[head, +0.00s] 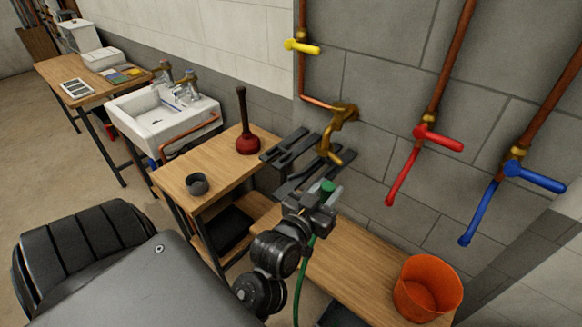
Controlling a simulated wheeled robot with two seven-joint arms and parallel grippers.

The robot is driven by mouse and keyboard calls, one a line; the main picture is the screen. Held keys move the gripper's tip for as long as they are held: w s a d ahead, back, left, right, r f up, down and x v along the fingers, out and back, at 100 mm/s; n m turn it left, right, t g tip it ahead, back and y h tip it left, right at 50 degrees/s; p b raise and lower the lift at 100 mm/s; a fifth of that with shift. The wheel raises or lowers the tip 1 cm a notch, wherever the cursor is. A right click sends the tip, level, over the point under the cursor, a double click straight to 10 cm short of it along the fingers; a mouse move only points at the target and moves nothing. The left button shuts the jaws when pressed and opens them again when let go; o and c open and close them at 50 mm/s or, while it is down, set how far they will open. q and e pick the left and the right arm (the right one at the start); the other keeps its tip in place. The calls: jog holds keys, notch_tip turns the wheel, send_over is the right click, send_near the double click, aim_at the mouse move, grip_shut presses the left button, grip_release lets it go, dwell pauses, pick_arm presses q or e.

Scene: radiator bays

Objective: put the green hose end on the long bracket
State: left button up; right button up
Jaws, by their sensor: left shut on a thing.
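My left gripper (322,196) is shut on the green hose end (327,186), whose green tip shows between the fingers. The green hose (304,268) hangs down below the gripper. Dark flat brackets (284,147) stick out by the wall, behind the gripper and left of the brass tap. Another dark bracket part (296,180) shows just behind the gripper, partly hidden by it. I cannot tell for sure which one is the long bracket, or whether the hose end touches any of them. My right gripper is not in view.
A brass tap (341,118) is on the wall above the gripper. A wooden bench (340,268) with an orange bucket (427,288) stands at right. A table (217,172) holds a plunger (247,130) and a dark cup (197,184). Red (405,165) and blue (485,210) pipe fittings are farther right.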

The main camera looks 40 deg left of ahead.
pick_arm(q)
jog(key=s+a+r+n+g+y+p, duration=0.2)
jog(key=s+a+r+n+y+p, duration=0.15)
jog(key=s+a+y, duration=0.65)
jog(key=w+a+f+h+b, duration=0.3)
jog(key=w+a+f+b, duration=0.1)
jog(key=w+f+b, duration=0.6)
jog(key=w+n+b, duration=0.1)
jog(key=w+b, duration=0.2)
jog(key=w, duration=0.1)
jog(key=shift+w, duration=0.2)
jog(key=f, duration=0.3)
jog(key=shift+w+f, duration=0.2)
jog(key=shift+f, duration=0.15)
jog(key=shift+f+b, duration=0.1)
jog(key=shift+b, duration=0.2)
jog(key=o, duration=1.1)
jog(key=shift+c, duration=0.2)
